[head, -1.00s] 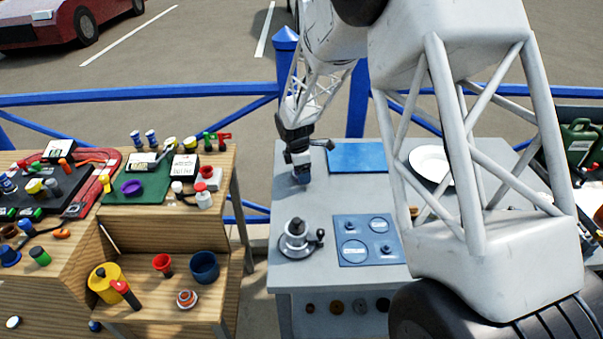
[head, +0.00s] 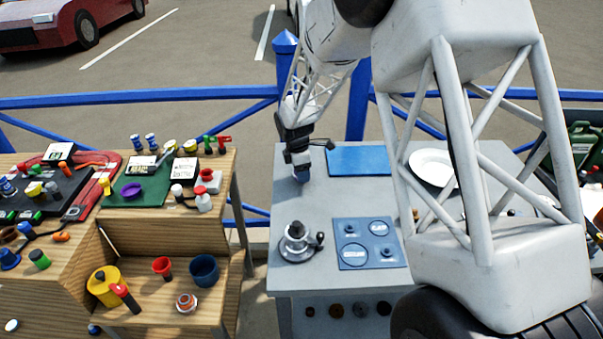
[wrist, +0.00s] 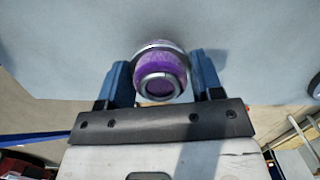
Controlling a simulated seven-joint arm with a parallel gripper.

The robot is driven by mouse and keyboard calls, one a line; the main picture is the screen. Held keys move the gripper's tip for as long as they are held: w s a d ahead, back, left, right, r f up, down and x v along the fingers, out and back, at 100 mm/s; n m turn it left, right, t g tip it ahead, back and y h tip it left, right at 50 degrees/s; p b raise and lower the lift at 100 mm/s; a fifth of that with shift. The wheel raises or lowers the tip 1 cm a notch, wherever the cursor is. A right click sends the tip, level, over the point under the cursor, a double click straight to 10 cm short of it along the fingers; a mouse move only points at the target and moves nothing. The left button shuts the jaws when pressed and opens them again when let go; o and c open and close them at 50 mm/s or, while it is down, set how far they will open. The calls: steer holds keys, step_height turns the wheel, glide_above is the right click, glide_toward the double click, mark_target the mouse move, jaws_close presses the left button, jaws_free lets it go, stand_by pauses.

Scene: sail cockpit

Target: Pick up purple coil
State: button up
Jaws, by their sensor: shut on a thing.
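The purple coil (wrist: 161,73) is a rounded purple piece with silvery rings, between the two blue fingers of my gripper (wrist: 162,82) in the wrist view. The fingers are shut on its sides. In the head view my gripper (head: 301,175) points down, low over the back left of the grey table (head: 300,210). The coil is hard to make out there, and whether it touches the tabletop I cannot tell. A separate flat purple ring (head: 131,190) lies on a green mat (head: 150,192) on the wooden bench to the left.
A blue mat (head: 361,160) lies right of my gripper, with a white plate (head: 432,167) beyond it. A metal pot-like piece (head: 297,240) and a blue panel (head: 368,243) are nearer. The wooden bench (head: 230,170) is crowded. Blue railing (head: 140,96) runs behind.

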step_height(320, 180, up, 2)
steer(key=shift+r, duration=0.25)
steer(key=s+d, duration=0.1)
steer(key=s, duration=0.4)
steer(key=s+d+r, duration=0.1)
steer(key=s, duration=0.4)
steer(key=s+d, duration=0.1)
steer(key=s, duration=0.4)
steer(key=shift+s+d+r, duration=0.1)
steer(key=shift+s+r, duration=0.05)
steer(key=shift+s, duration=0.2)
